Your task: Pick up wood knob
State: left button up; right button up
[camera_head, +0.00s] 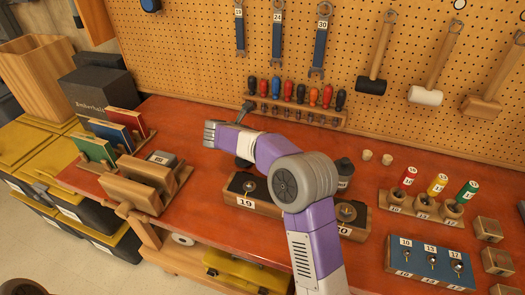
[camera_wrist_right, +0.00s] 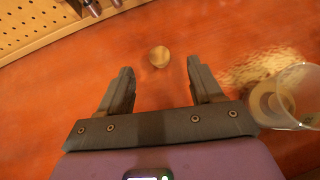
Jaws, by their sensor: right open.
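A small, pale, round wood knob (camera_wrist_right: 159,56) sits on the red-orange worktop in the right wrist view. My right gripper (camera_wrist_right: 159,66) is open, with one finger on each side of the knob's line. The knob lies just beyond the fingertips, and nothing is held. In the head view, my purple arm crosses the middle of the table; I cannot make out its fingers clearly. Two small pale wooden pieces (camera_head: 367,155) stand on the table right of the arm. I cannot tell whether one of them is the same knob. My left gripper is not in view.
A clear cup (camera_wrist_right: 283,100) stands close to the right finger. A pegboard (camera_head: 420,60) with hanging tools rises behind the table. A screwdriver rack (camera_head: 300,112) runs along its foot. Numbered blocks and a blue tray (camera_head: 432,262) fill the right; book holders stand left.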

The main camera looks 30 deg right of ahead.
jog(key=shift+d+f+b, duration=0.2)
jog(key=shift+f+b, duration=0.15)
jog(key=shift+f, duration=0.4)
jog(key=b+x, duration=0.1)
jog(key=x, duration=0.2)
jog(key=b+x, duration=0.1)
jog(key=x, duration=0.2)
jog(key=shift+w+a+f, duration=0.15)
jog(key=shift+w+f, duration=0.1)
jog(key=shift+f, duration=0.05)
jog(key=shift+w+d+f, duration=0.15)
jog(key=shift+d, duration=0.15)
jog(key=c, duration=1.1)
